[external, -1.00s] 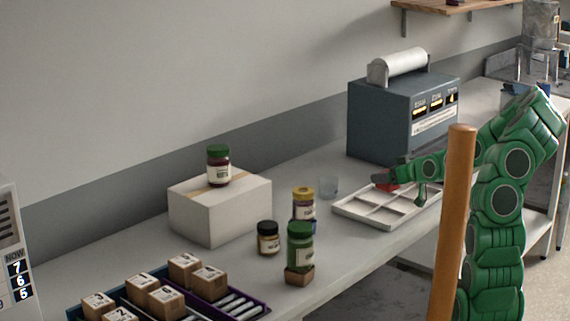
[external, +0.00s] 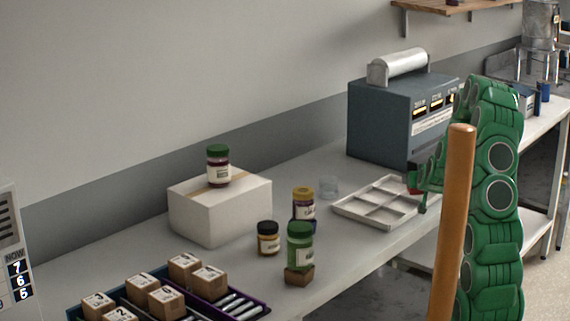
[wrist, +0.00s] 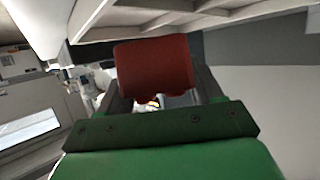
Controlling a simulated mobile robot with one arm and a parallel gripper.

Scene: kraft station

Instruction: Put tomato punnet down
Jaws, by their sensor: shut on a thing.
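My gripper (external: 417,190) is shut on the red tomato punnet (wrist: 153,68), which sits between the two fingers in the wrist view. The wooden post hides part of my arm there. The tray's compartments look empty where they show. Whether the punnet touches the tray I cannot tell.
A blue-grey machine with a roll (external: 378,120) stands behind the tray. A wooden post (external: 453,220) rises in front of my arm.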

